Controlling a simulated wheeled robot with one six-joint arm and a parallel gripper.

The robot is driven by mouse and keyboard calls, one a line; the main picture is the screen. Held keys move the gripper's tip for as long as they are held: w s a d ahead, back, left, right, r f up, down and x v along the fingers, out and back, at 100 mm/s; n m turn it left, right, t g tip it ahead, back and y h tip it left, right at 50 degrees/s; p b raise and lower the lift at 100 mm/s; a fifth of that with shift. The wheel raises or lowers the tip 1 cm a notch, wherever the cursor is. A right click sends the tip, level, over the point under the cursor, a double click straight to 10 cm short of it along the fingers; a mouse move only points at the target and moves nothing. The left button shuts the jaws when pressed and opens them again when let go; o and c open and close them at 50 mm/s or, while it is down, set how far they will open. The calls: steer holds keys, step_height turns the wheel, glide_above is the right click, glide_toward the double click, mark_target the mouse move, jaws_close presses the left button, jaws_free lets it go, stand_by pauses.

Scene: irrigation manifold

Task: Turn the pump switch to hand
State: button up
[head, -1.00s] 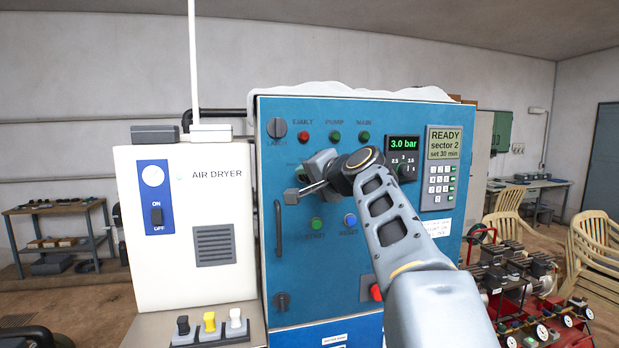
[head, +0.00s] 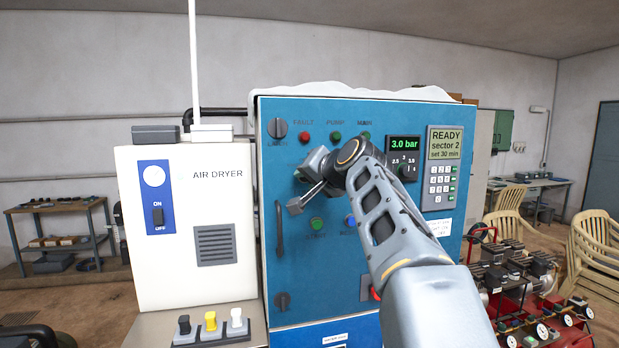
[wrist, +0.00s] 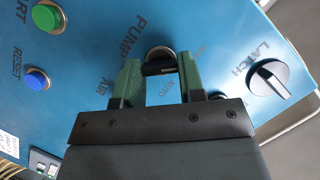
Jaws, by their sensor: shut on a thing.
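The pump switch (wrist: 158,68) is a dark knob with a pale ring on the blue control panel, beside the PUMP lettering in the wrist view. My gripper (wrist: 160,84) has its two green fingers on either side of the knob, shut on it. In the head view my gripper (head: 314,178) is against the panel's upper middle and hides the switch.
The green start button (wrist: 47,18) and blue reset button (wrist: 37,79) are on the other side. In the head view a door handle (head: 279,228) stands out left of my gripper, and the air dryer (head: 187,270) is further left.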

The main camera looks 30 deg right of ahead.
steer(key=o, duration=0.9)
steer(key=shift+o, duration=0.2)
steer(key=b+v, duration=0.3)
steer(key=v, duration=1.1)
steer(key=shift+w, duration=0.1)
